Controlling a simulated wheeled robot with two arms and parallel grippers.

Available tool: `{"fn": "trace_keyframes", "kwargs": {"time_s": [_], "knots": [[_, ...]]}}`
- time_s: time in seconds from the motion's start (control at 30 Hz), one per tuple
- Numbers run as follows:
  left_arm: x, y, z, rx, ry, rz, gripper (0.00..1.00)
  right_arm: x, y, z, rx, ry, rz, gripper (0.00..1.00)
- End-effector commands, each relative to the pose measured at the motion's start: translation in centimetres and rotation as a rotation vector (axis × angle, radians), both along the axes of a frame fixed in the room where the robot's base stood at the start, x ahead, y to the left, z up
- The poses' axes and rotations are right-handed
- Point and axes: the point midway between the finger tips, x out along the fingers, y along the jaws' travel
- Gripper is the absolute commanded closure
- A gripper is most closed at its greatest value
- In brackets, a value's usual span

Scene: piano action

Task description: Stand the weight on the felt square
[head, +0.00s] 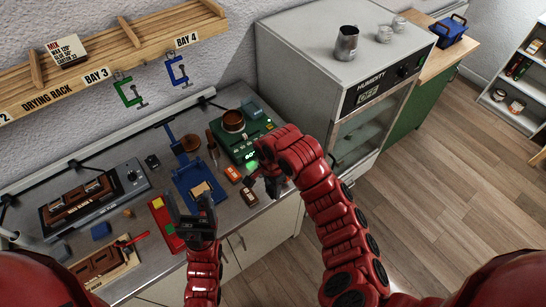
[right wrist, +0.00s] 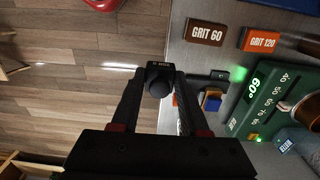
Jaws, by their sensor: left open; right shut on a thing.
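In the head view this gripper (head: 268,188) is by the counter's front edge, right of the sanding blocks; the weight is hard to make out there. My left gripper (head: 190,212) is open and empty, low in front of a blue stand (head: 187,178). A small cream square (head: 201,189) lies on that stand; I cannot tell for sure whether it is the felt square.
A green heater (head: 246,146) with a brown pot (head: 233,121) stands behind my right gripper. A Grit 60 block (right wrist: 207,33) and a Grit 120 block (right wrist: 262,40) lie near the counter edge. A humidity cabinet (head: 335,70) stands to the right. A red box (head: 163,218) is left of my left gripper.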

Motion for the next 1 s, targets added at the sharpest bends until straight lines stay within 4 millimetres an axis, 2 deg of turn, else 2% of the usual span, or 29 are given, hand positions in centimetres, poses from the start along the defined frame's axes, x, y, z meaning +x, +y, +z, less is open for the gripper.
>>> {"fn": "trace_keyframes", "kwargs": {"time_s": [0.63, 0.87, 0.9, 1.0], "knots": [[0.0, 0.0, -0.2, 0.000, 0.000, 0.000, 0.25, 7.8, 0.2, -0.6, 0.005, 0.001, -0.004, 1.00], [0.0, 0.0, -1.3, 0.000, 0.000, 0.000, 0.25, 10.5, 0.1, -0.9, 0.007, -0.001, -0.002, 1.00], [0.0, 0.0, -3.3, 0.000, -0.001, 0.000, 0.25, 11.0, 0.1, -2.2, 0.006, 0.000, -0.004, 1.00], [0.0, 0.0, -6.0, 0.000, 0.001, 0.000, 0.25, 12.1, 0.2, -2.4, 0.009, -0.003, -0.004, 1.00]]}}
